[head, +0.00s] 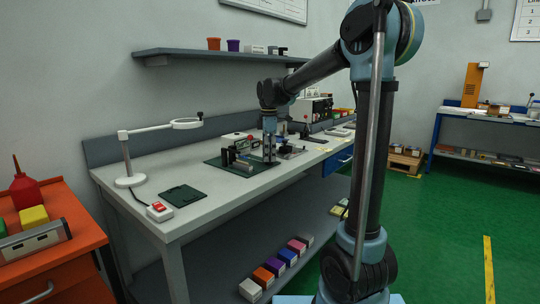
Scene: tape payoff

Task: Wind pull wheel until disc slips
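A small tape rig (240,163) with dark upright parts and a pale block stands on a dark green mat (216,161) on the workbench. The pull wheel and the disc are too small to pick out in the head view. My gripper (270,160) points down at the right side of the rig, close to it. My arm comes from the right to reach it. I cannot tell whether the fingers touch any part, or whether they are open or shut.
A white magnifier lamp (130,181), a dark pad (182,195) and a red-and-white switch box (160,211) stand left on the bench (228,197). Instruments (312,108) stand behind my gripper. A shelf (205,51) hangs above. The bench's front strip is clear.

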